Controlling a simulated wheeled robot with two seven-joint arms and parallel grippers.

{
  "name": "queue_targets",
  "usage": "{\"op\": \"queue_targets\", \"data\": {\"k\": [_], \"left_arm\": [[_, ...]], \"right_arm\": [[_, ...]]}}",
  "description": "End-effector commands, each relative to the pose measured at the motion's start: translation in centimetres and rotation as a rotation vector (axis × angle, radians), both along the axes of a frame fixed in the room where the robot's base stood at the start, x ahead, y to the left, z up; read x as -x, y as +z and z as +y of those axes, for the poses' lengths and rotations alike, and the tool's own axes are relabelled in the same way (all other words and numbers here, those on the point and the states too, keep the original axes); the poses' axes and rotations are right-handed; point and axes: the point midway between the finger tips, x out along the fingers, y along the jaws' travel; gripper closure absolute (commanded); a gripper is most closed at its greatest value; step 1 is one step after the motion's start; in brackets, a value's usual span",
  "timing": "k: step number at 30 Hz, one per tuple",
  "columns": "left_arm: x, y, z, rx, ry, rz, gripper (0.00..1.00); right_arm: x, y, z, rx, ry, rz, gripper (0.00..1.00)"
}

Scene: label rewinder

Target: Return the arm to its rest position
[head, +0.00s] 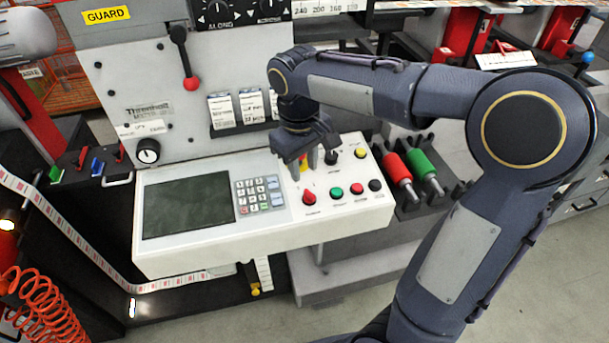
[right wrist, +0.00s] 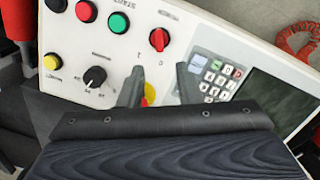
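My right arm reaches in from the right over the white control panel (head: 275,228) of the label rewinder. My right gripper (head: 309,163) points down above the right part of the panel, near the keypad (head: 258,193). Its two fingers stand apart in the right wrist view (right wrist: 158,88), with nothing seen held between them. A yellow and red part (right wrist: 149,94) shows behind the fingers, mostly hidden. Whether the fingertips touch the panel, I cannot tell. My left gripper is out of view.
A red selector knob (head: 309,198) and several coloured buttons lie close to the gripper. A lever with a red ball (head: 191,83) and card holders (head: 236,110) stand behind. Red and green rollers (head: 420,165) sit right of the panel. Floor shows in front.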

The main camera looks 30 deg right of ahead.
Motion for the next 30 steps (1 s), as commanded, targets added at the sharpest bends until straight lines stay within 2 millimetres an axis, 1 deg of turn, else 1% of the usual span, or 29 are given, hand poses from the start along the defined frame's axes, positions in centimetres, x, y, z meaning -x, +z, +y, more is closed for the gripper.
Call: {"op": "queue_targets", "data": {"k": [1,5,19,21,23,26,30], "left_arm": [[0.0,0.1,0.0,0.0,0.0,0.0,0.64],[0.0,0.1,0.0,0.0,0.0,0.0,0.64],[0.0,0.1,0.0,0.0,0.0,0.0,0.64],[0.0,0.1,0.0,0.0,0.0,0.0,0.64],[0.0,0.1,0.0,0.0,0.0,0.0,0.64],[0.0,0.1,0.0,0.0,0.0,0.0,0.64],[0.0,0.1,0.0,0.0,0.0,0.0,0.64]], "right_arm": [[0.0,0.6,0.1,-0.001,0.001,-0.003,0.69],[0.0,1.2,0.1,0.0,0.001,-0.002,0.69],[0.1,1.2,0.1,0.0,0.001,-0.001,0.69],[0.4,1.3,0.0,-0.009,-0.004,-0.005,0.69],[1.3,1.4,-0.2,-0.031,-0.015,-0.02,0.69],[4.1,1.6,-0.6,-0.101,-0.05,-0.069,0.69],[9.6,1.0,-0.2,-0.239,-0.13,-0.177,0.69]]}}
